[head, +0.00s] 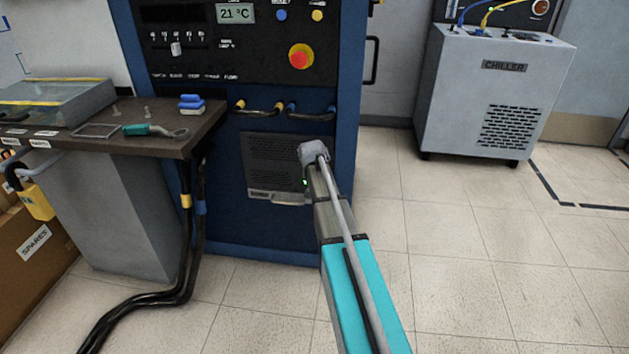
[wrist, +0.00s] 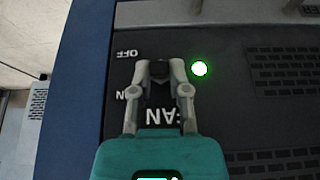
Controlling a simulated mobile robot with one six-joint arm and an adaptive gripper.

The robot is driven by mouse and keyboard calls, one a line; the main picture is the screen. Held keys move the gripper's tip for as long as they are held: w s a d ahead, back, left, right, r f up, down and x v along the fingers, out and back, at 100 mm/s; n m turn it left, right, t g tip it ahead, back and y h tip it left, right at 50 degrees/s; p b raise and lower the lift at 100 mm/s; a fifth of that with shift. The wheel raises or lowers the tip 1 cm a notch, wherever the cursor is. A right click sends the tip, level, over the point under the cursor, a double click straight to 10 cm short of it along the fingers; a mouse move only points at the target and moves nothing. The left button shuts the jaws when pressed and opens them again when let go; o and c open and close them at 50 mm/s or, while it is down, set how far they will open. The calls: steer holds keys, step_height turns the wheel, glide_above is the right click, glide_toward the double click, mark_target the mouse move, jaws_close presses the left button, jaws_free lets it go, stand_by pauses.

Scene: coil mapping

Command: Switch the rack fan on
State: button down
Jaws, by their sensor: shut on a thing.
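The rack fan panel (head: 272,160) is a dark vented plate low on the front of the blue rack. In the wrist view, the panel (wrist: 225,115) carries the upside-down labels "OFF", "FAN" and a partly covered "ON". A green lamp (wrist: 199,68) beside the switch is lit. My gripper (wrist: 160,76) is shut on the small dark fan switch (wrist: 159,69), its two grey fingers on either side. The fingers hide much of the switch, so I cannot tell its exact setting. In the head view my arm hides the gripper and the switch.
A handle (head: 279,198) sits under the fan panel, and short hoses (head: 311,112) loop above it. A bench (head: 190,140) with tools stands at left, with black cables hanging beside it. A chiller (head: 490,95) stands at right. The floor between is clear.

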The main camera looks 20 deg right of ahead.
steer(key=shift+w+a+r, duration=0.1)
steer(key=shift+w, duration=0.2)
steer(key=c, duration=0.6)
jaws_free()
steer(key=shift+s, duration=0.15)
steer(key=shift+s+r+p, duration=0.25)
steer(key=shift+s+p, duration=0.05)
steer(key=shift+s, duration=0.15)
steer(key=s+a+n+g+y+p, duration=0.3)
steer(key=s+a+n, duration=0.4)
steer(key=s+a, duration=1.85)
step_height(320, 180, up, 38)
steer(key=d+g+p, duration=0.1)
steer(key=d+p, duration=0.1)
steer(key=p, duration=3.5)
steer(key=shift+s+r, duration=0.15)
steer(key=shift+s, duration=0.05)
